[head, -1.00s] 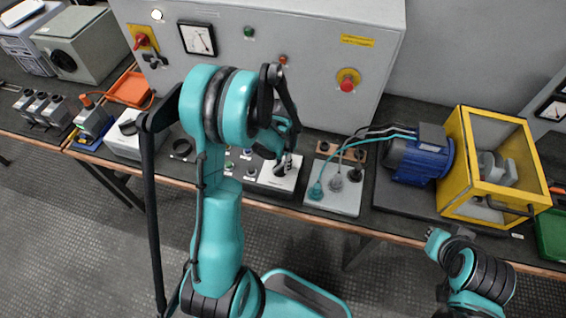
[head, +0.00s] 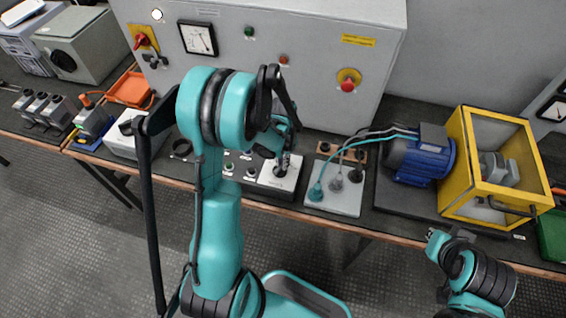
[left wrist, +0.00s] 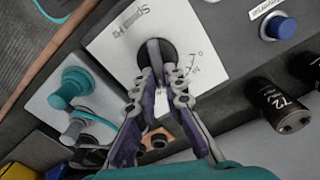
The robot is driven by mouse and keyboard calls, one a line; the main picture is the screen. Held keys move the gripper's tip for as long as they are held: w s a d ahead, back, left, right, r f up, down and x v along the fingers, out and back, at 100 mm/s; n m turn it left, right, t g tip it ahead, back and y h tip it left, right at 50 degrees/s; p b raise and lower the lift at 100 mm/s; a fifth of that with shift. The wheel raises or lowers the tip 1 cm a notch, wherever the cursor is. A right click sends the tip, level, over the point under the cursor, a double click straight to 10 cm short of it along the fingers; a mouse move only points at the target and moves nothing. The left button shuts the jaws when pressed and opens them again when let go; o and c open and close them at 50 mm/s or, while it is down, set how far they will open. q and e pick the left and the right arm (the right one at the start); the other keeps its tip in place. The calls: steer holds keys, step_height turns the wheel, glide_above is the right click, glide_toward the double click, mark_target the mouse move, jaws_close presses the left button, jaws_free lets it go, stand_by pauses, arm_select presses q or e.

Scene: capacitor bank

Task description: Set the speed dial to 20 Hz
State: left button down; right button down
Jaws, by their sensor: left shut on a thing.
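The speed dial is a black round knob (left wrist: 155,52) on a white plate marked "Speed Hz" (left wrist: 116,42) in the left wrist view. Its bar points roughly up the picture, but I cannot read the set value; a few scale marks show at its right.
A plate with teal and grey plugs (head: 345,202) stands right of the dial. Further right are a blue motor (head: 419,155) and a yellow guard box (head: 462,170). The grey cabinet (head: 310,45) with gauge (head: 198,39) and red stop button (head: 347,85) stands behind.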

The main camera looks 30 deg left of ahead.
arm_select(q)
steer(key=n+b, duration=0.1)
steer(key=n, duration=0.2)
steer(key=shift+a, duration=0.2)
steer(key=shift+a+n, duration=0.2)
steer(key=shift+n, duration=1.7)
steer(key=c, duration=1.6)
jaws_free()
step_height(320, 180, up, 12)
